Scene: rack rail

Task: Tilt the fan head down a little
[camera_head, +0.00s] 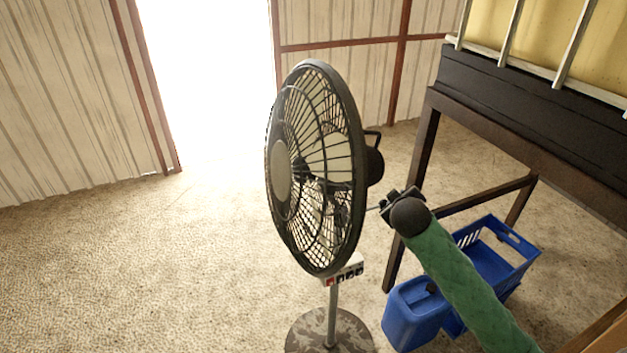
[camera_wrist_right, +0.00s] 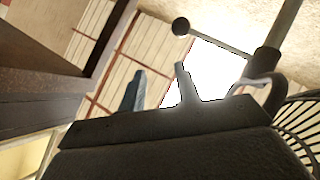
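The fan (camera_head: 318,165) stands in the middle of the head view, its round caged head facing left and close to upright. A motor housing and a dark handle (camera_head: 376,138) show behind the cage. My right gripper (camera_head: 393,202) is behind the fan head, just right of its lower rear. In the right wrist view its two fingers (camera_wrist_right: 159,70) are apart with nothing between them. A thin rod with a round knob (camera_wrist_right: 181,27) lies beyond the fingertips, and part of the fan cage (camera_wrist_right: 302,125) shows at right. My left gripper is not in view.
The fan's pole rises from a round base (camera_head: 330,335), with a button box (camera_head: 344,272) under the head. A dark table frame (camera_head: 428,130) stands at right. A blue basket (camera_head: 495,255) and blue container (camera_head: 411,315) are on the floor. The floor at left is clear.

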